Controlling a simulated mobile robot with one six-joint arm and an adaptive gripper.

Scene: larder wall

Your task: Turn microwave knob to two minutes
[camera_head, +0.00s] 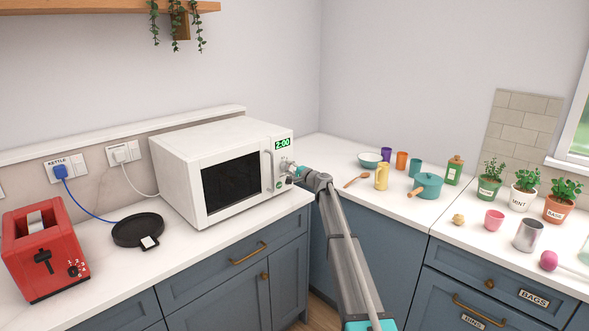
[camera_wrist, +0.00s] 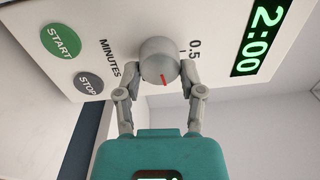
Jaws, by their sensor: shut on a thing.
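The white microwave (camera_head: 187,148) stands on the left counter with its door closed. Its green display (camera_head: 282,143) reads 2:00, and the same display (camera_wrist: 262,38) shows large in the wrist view. The round grey knob (camera_wrist: 158,58) has a red pointer mark, with "MINUTES" and "0.5" printed beside it. My gripper (camera_wrist: 160,84) is shut on the knob, one finger on each side. In the head view my gripper (camera_head: 294,171) reaches the right side of the microwave front. The green START button (camera_wrist: 60,41) and grey STOP button (camera_wrist: 88,84) are clear of my fingers.
A red toaster (camera_head: 45,250) and a black round plate-like base (camera_head: 137,231) are left of the microwave. On the right counter stand a yellow jug (camera_head: 382,177), a teal pot (camera_head: 428,186), cups and potted herbs. Free counter lies before the microwave.

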